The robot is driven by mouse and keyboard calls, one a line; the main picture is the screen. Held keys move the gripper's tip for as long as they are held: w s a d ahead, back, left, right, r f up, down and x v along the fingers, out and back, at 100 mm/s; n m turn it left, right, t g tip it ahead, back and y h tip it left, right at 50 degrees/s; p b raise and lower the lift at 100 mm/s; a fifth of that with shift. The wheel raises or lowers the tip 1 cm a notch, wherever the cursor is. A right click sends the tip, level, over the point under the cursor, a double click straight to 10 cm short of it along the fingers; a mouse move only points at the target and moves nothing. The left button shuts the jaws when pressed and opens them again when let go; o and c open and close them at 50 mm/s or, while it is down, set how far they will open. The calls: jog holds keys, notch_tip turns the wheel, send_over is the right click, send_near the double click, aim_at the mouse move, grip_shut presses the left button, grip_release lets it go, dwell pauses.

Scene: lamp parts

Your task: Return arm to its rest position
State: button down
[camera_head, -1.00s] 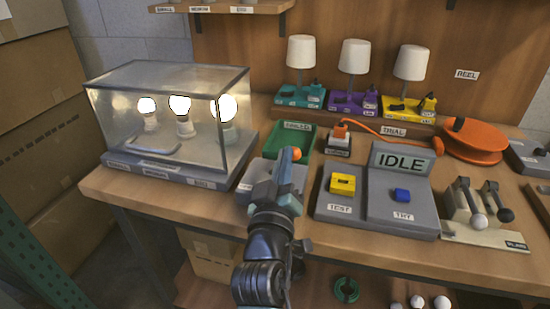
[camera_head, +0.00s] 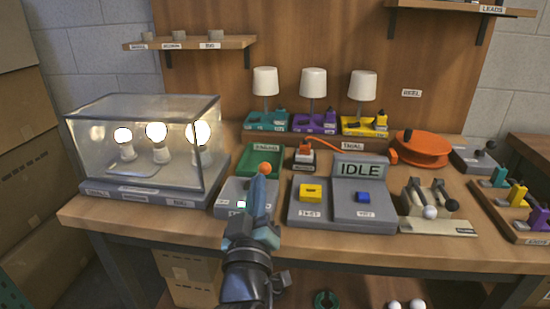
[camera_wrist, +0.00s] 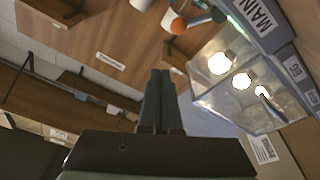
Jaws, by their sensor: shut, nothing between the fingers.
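My gripper (camera_head: 258,195) is in front of the workbench in the head view, pointing up and away above the grey box with a white square at the bench's front. In the wrist view its two fingers (camera_wrist: 157,88) are together with nothing between them. An orange ball (camera_head: 264,168) shows right at the fingertips in the head view; in the wrist view an orange ball (camera_wrist: 178,26) on a lever stands apart from the fingers. The gripper hides part of the grey box (camera_head: 232,197).
A glass case (camera_head: 140,145) with three lit bulbs stands left. Three lamps stand at the back: teal (camera_head: 265,120), purple (camera_head: 314,122) and yellow (camera_head: 364,124). A panel reading IDLE (camera_head: 359,169), levers (camera_head: 430,198) and an orange reel (camera_head: 422,150) are to the right.

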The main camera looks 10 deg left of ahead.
jog(key=s+d+r+m+t+h, duration=0.1)
jog(key=s+d+r+m+t, duration=0.15)
jog(key=r, duration=0.65)
jog(key=s+d+r+m+t, duration=0.1)
jog(key=s+d+r+m, duration=0.15)
jog(key=r, duration=0.65)
jog(key=s+d+r+m+t, duration=0.2)
jog(key=s+d+r+t, duration=0.15)
jog(key=s+r, duration=1.15)
notch_tip(320, 180, up, 23)
jog(key=p, duration=2.3)
jog(key=shift+a, duration=0.25)
